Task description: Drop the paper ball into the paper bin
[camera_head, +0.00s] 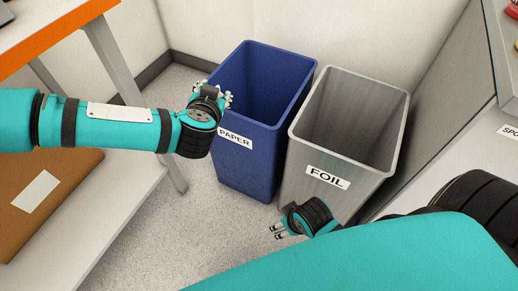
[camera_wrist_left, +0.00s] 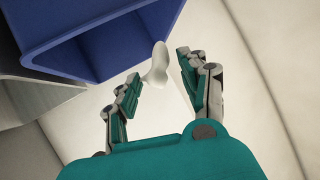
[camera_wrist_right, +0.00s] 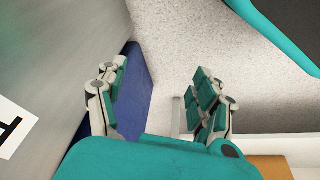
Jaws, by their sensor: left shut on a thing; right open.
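The paper bin is the blue open-topped bin (camera_head: 247,170) labelled PAPER, and its rim and wall show in the left wrist view (camera_wrist_left: 95,40). My left gripper (camera_head: 211,90) is at the bin's left rim. It is shut on a pale, crumpled paper ball (camera_wrist_left: 157,66), which shows between its fingertips in the left wrist view, close to the blue wall. The head view does not show the ball clearly. My right gripper (camera_head: 278,232) is open and empty, low in front of the grey bin; its spread fingers show in the right wrist view (camera_wrist_right: 160,92).
A grey bin (camera_head: 325,200) labelled FOIL stands right of the blue bin. A table with an orange edge (camera_head: 60,38) is at left, above a shelf with a brown box (camera_head: 60,190). A grey panel (camera_head: 440,90) is at right. Speckled floor (camera_head: 225,235) is open in front.

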